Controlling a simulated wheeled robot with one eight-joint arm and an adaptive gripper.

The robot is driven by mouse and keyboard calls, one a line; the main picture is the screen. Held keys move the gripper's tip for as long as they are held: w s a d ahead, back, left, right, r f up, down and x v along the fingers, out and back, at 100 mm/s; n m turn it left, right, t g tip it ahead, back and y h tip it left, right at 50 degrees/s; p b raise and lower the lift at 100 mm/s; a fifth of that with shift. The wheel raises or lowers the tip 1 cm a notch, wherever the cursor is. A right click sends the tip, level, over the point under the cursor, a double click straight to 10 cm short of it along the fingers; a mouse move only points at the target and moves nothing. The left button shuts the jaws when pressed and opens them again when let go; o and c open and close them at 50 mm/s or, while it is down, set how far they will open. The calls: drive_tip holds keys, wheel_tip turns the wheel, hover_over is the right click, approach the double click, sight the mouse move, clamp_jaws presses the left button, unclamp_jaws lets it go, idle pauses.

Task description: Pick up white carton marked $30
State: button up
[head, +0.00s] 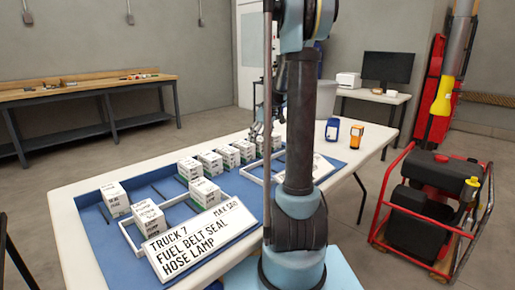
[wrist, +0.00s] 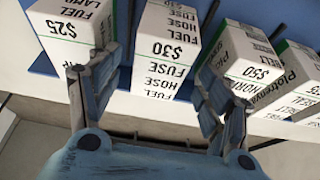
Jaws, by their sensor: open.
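The white carton marked $30 (wrist: 168,45) stands in the upper middle of the wrist view, with FUEL, HOSE and FUSE printed on it. My gripper (wrist: 155,75) is open and empty, with one finger on each side of that carton in the picture. I cannot tell how far the fingertips are from it. A carton marked $25 (wrist: 72,28) is to its left and one marked $50 (wrist: 240,65) to its right. In the head view my gripper (head: 265,135) is over the far end of the carton row, partly behind my arm; the price marks there are too small to read.
A white table (head: 75,201) has a blue recessed surface (head: 110,232) with several cartons (head: 210,161) and white dividers. A sign (head: 195,240) reads TRUCK 7, FUEL BELT SEAL HOSE LAMP, MAX $40. Blue (head: 332,130) and orange (head: 356,136) devices stand at right.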

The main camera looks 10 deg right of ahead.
sight(258, 144)
drive_tip(key=shift+s+x, duration=0.2)
drive_tip(key=shift+x, duration=2.5)
drive_tip(key=shift+d+f, duration=0.1)
drive_tip(key=shift+d, duration=0.15)
drive_tip(key=shift+c, duration=0.6)
drive_tip(key=c, duration=1.2)
